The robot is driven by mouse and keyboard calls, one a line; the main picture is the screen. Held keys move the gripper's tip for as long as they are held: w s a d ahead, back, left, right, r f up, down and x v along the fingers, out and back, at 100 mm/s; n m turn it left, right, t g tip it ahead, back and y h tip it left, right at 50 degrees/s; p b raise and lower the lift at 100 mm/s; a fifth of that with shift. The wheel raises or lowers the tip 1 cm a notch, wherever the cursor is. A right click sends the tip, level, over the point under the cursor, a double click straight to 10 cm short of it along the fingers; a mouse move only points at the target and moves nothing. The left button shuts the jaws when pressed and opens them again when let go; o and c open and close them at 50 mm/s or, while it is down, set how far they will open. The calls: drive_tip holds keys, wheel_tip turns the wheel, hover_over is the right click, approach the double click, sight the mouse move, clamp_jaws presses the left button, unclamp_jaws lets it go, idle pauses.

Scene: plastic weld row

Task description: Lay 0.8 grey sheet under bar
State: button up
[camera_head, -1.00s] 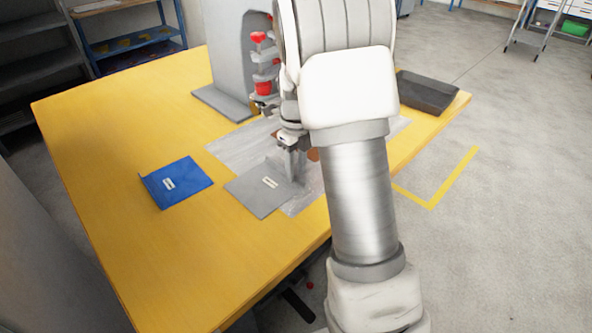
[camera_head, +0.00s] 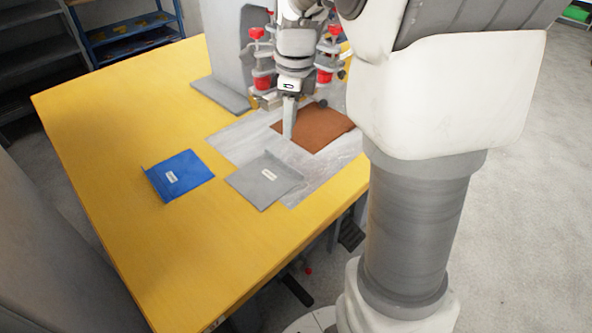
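The grey sheet (camera_head: 257,190), with a small white label and a raised far edge, lies partly on the silvery plate (camera_head: 235,142) and partly on the yellow table. My gripper (camera_head: 288,133) points down beyond the sheet's raised edge, near the left side of a brown pad (camera_head: 318,125). It appears apart from the sheet. Its fingers overlap in this view, so I cannot tell whether they are open. The bar (camera_head: 268,99) shows only in part at the foot of the grey machine, between red-knobbed clamps (camera_head: 263,80); my gripper and arm hide much of it.
A blue sheet (camera_head: 190,182) with a white label and a raised left edge lies to the left on the yellow table (camera_head: 150,240). The grey machine (camera_head: 222,60) stands at the back. The table's left and front are clear. My arm blocks the right side.

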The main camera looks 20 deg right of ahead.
drive_tip(key=s+a+r+n+t, duration=0.2)
drive_tip(key=s+a+n, duration=0.1)
drive_tip(key=s+n, duration=0.7)
drive_tip(key=s+a+r+n+t, duration=0.2)
drive_tip(key=s+a+n, duration=0.2)
drive_tip(key=s+n, duration=0.5)
drive_tip(key=n, duration=0.5)
drive_tip(key=shift+s+r+n, duration=0.25)
drive_tip(key=shift+s+n, duration=0.15)
drive_tip(key=shift+r, duration=0.1)
wheel_tip(320, 180, up, 17)
drive_tip(key=p, duration=1.7)
drive_tip(key=shift+c, duration=0.2)
